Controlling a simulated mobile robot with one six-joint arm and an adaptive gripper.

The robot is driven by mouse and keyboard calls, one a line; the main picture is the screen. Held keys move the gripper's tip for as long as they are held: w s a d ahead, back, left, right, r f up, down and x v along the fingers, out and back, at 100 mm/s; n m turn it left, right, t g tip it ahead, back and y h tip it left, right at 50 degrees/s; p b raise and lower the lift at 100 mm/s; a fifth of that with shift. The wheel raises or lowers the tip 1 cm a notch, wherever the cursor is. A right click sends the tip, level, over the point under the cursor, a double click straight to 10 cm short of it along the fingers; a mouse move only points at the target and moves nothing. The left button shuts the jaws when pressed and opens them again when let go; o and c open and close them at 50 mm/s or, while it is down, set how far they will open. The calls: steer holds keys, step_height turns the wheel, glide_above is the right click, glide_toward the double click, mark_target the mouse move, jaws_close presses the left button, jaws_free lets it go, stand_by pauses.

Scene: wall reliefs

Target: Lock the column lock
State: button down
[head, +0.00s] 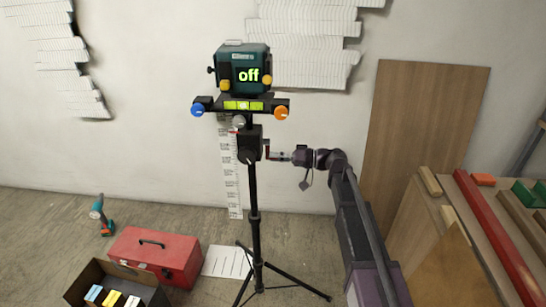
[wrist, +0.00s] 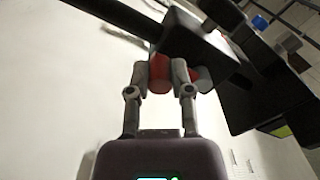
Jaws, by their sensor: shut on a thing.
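A tripod (head: 253,190) stands upright before the wall. It carries a dark green device (head: 243,62) whose screen reads "off". Below the device is the black column block (head: 248,143) with a red lever (head: 266,146) on its right side, apparently the column lock. My gripper (head: 271,155) reaches in from the right at that lever. In the wrist view my gripper (wrist: 161,72) has its two fingers closed on the red part (wrist: 159,66) beside the black block (wrist: 190,45). The fingers partly hide the red part, and its exact angle is hard to tell.
A blue knob (head: 197,110) and an orange knob (head: 281,112) flank the level bar under the device. A red toolbox (head: 157,257) and an open box (head: 88,285) lie at lower left. Boards and a workbench (head: 440,235) stand at right. A ruler (head: 233,180) hangs behind the tripod.

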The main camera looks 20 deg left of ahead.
steer(key=shift+s+a, duration=0.1)
steer(key=shift+s, duration=0.05)
steer(key=c, duration=0.5)
jaws_free()
steer(key=shift+r, duration=0.1)
steer(key=shift+c, duration=0.2)
steer(key=shift+w+d, duration=0.25)
steer(key=shift+d, duration=0.35)
steer(key=v, duration=1)
steer(key=shift+d, duration=0.4)
